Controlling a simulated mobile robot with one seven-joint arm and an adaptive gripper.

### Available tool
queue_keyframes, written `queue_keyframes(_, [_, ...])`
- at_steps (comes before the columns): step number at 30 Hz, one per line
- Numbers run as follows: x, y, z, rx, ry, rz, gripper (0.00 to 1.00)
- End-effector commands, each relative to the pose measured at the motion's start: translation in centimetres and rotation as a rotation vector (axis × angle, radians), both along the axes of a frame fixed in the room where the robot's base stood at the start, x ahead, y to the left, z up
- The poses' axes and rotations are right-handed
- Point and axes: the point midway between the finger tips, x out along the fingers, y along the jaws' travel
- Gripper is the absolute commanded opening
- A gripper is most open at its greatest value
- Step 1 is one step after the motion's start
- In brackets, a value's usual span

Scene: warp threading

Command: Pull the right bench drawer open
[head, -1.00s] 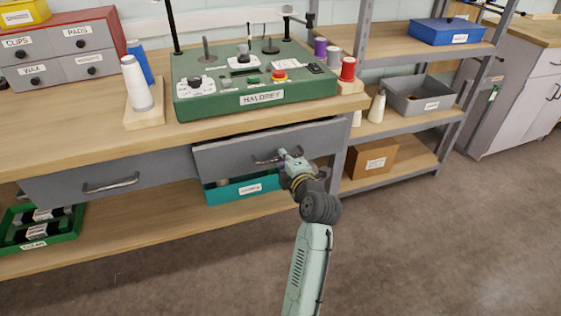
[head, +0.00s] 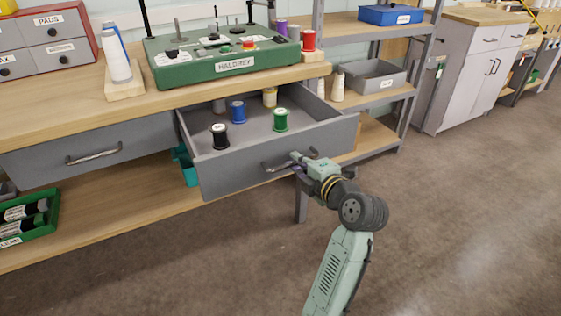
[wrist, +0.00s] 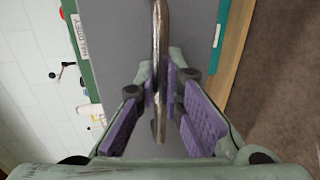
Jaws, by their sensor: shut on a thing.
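The right bench drawer (head: 232,172) is grey and stands well out from the bench in the head view. Several thread spools lie inside it, among them a black one (head: 219,136), a blue one (head: 237,111) and a green one (head: 280,119). My gripper (head: 299,163) is at the drawer front, shut on the metal bar handle (wrist: 159,55). In the wrist view the handle runs between the purple finger pads. The fingers hide part of the handle in the head view.
The left drawer (head: 90,148) is shut. The green HALDREY machine (head: 220,66) and white cones (head: 117,62) stand on the bench top (head: 60,108). A teal bin (head: 188,170) is under the open drawer. Shelves (head: 390,97) stand to the right. The floor (head: 450,210) in front is clear.

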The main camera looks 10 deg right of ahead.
Motion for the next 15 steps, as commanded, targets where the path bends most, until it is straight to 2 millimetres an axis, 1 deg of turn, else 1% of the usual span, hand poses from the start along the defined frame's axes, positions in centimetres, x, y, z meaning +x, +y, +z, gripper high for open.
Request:
queue_keyframes(1, [-0.8,-0.4,-0.2,-0.001,-0.003,-0.001,0.00])
queue_keyframes(6, [-2.9,-1.2,-0.1,-0.002,-0.001,0.001,0.00])
queue_keyframes(10, [-3.9,-1.5,0.0,-0.001,-0.001,0.003,0.00])
queue_keyframes(15, [-4.4,-1.7,0.0,0.001,0.000,0.004,0.00])
